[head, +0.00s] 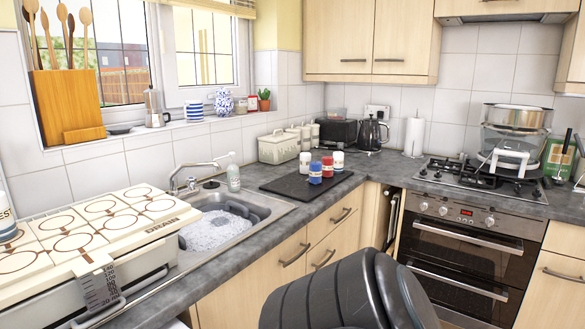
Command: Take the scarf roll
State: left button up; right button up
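I cannot make out anything that is clearly a scarf roll in the head view. Small cylinders stand together on a dark mat (284,187) on the counter: a blue one (315,173), a red one (327,168) and white ones with dark tops, one at the back (338,161) and one at the left (305,164). Another white cylinder with a dark band (7,228) stands at the left edge, partly cut off. Neither of my grippers shows in this view.
A sink (215,228) with suds and a dark rack lies left of the mat. A white board marked DRAIN (150,246) with ring outlines fills the left. A stove (480,180) with stacked pots stands at the right. A dark ribbed rounded shape (335,295) blocks the bottom middle.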

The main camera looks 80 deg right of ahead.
aim_at(327, 162)
jog(key=z, duration=2.75)
jog(key=i+l+u, duration=0.1)
jog(key=u, duration=0.35)
jog(key=i+l+u, duration=0.1)
jog(key=u, duration=0.4)
jog(key=l+u, duration=0.2)
jog(key=u, duration=0.25)
jog(key=i+l+u, duration=0.1)
jog(key=l+u, duration=0.15)
jog(key=l, duration=0.2)
jog(key=l+u, duration=0.6)
jog(key=l, duration=0.7)
jog(key=k+l, duration=0.1)
jog(key=l, duration=0.5)
jog(key=l+u, duration=0.1)
jog(key=l, duration=0.55)
jog(key=k+l, duration=0.15)
jog(key=l, duration=0.45)
